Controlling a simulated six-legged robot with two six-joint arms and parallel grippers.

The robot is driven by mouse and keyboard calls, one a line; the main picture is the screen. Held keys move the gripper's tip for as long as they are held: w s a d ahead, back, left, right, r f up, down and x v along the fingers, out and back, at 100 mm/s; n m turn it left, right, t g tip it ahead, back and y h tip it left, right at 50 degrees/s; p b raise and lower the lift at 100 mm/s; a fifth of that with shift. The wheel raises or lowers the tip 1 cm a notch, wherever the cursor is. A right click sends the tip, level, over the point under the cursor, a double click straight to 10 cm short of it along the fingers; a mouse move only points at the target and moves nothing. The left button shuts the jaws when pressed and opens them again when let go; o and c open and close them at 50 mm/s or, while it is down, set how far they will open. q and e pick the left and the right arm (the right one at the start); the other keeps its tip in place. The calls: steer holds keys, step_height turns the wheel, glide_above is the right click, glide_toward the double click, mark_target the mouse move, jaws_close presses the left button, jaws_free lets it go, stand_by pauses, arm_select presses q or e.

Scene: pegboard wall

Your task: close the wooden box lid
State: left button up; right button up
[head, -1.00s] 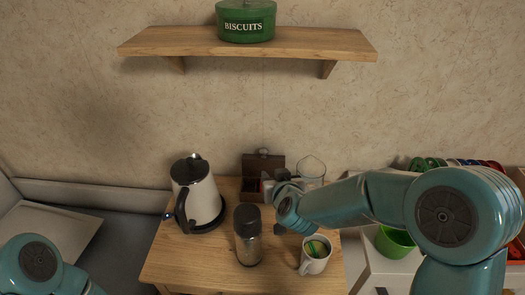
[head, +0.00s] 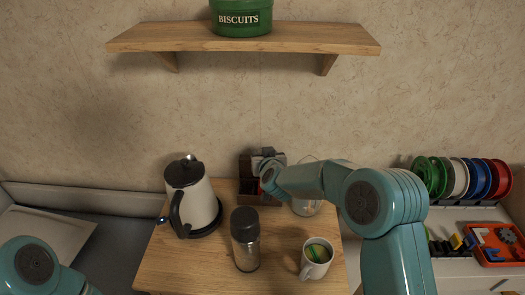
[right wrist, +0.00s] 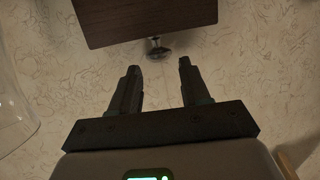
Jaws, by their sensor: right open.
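The dark brown wooden box (head: 246,196) stands at the back of the small table, against the wall. Its lid (head: 245,164) is up, and the open inside of the box shows. My right gripper (head: 262,158) is at the raised lid's top edge and covers part of it in the head view. In the right wrist view the lid (right wrist: 150,18) fills the top, with a small round knob (right wrist: 157,48) on its edge. The right gripper (right wrist: 157,72) is open, with the knob just beyond and between its fingertips, apparently untouched. My left gripper is out of view.
A kettle (head: 193,200), a dark-topped flask (head: 245,240) and a white mug (head: 316,260) stand on the table. A glass jar (head: 305,206) is right of the box, partly behind my arm. A shelf (head: 240,38) with a green biscuit tin (head: 241,18) hangs above.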

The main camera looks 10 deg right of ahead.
steer(key=shift+x, duration=1.6)
steer(key=shift+s, duration=0.1)
steer(key=shift+d, duration=0.1)
jaws_close()
steer(key=shift+f, duration=0.2)
steer(key=s+t+b, duration=0.1)
steer(key=b, duration=0.5)
steer(key=s+a+t+b, duration=0.1)
steer(key=s+t+b, duration=0.1)
steer(key=b, duration=0.4)
steer(key=s+n+t+b, duration=0.1)
steer(key=t+b, duration=0.1)
steer(key=b, duration=0.4)
steer(key=shift+s+a+f+h+b, duration=0.25)
steer(key=shift+s+f+h+b, duration=0.05)
steer(key=shift+f+b, duration=0.1)
steer(key=shift+s+r+b, duration=0.2)
steer(key=shift+b, duration=0.15)
steer(key=shift+r, duration=0.1)
